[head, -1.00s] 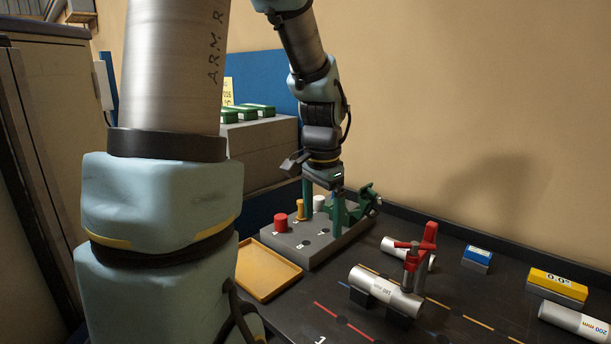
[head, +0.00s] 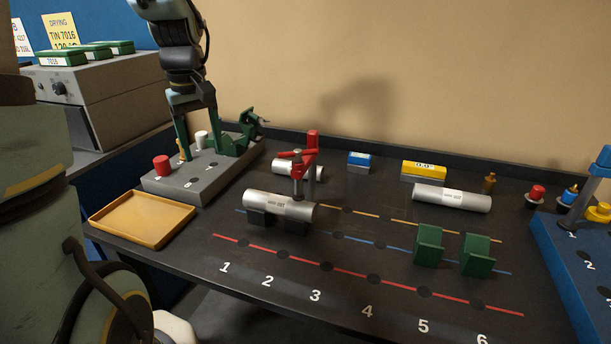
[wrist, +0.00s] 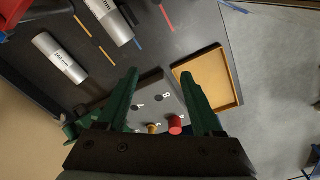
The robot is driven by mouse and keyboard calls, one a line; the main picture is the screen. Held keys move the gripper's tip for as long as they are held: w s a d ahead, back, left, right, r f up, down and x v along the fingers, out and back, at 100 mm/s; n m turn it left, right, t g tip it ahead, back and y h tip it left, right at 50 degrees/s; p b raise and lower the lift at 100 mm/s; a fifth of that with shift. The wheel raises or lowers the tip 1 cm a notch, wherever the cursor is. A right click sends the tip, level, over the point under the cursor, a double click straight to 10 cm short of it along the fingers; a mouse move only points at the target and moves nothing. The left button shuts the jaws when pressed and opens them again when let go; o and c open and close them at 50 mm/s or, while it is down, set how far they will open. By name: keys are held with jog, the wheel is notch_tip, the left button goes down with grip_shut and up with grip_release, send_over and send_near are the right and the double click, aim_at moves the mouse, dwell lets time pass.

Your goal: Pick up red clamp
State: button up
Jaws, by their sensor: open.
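The red clamp (head: 299,172) stands upright at the silver cylinder (head: 280,206) on the black bench, with its red handle raised. A red shape at the top left corner of the wrist view looks like part of it, but is cut off. My gripper (head: 197,150) is over the grey block to the left of the clamp, well apart from it. In the wrist view my green fingers (wrist: 158,76) are spread with nothing between them. The silver cylinder rests on dark supports; the clamp's lower jaw is hard to make out.
The grey block (head: 190,186) holds a red peg (head: 161,166), a white peg and a green clamp (head: 238,133). A yellow tray (head: 140,219) lies in front. Another silver cylinder (head: 452,198) and green supports (head: 428,245) stand right. The bench's front middle is clear.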

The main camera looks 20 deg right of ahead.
jog(key=w+d+r+n+b, duration=0.1)
jog(key=w+d+r+n, duration=0.1)
jog(key=d, duration=0.4)
jog(key=w+d+r+n+b, duration=0.1)
jog(key=d, duration=0.6)
jog(key=n+g+b, duration=0.1)
jog(key=n+b, duration=0.2)
jog(key=n, duration=0.1)
send_near(313, 131)
jog(key=shift+w+f, duration=0.1)
jog(key=shift+w, duration=0.15)
jog(key=shift+s+d, duration=0.15)
jog(key=shift+d, duration=0.05)
notch_tip(313, 131, down, 5)
jog(key=shift+p, duration=0.45)
jog(key=shift+s+a+f+p, duration=0.1)
jog(key=shift+f+p, duration=0.35)
jog(key=shift+f, duration=0.9)
jog(key=shift+s+f+p, duration=0.1)
jog(key=shift+f+p, duration=0.35)
jog(key=shift+f, duration=0.9)
jog(key=shift+c, duration=0.2)
grip_shut()
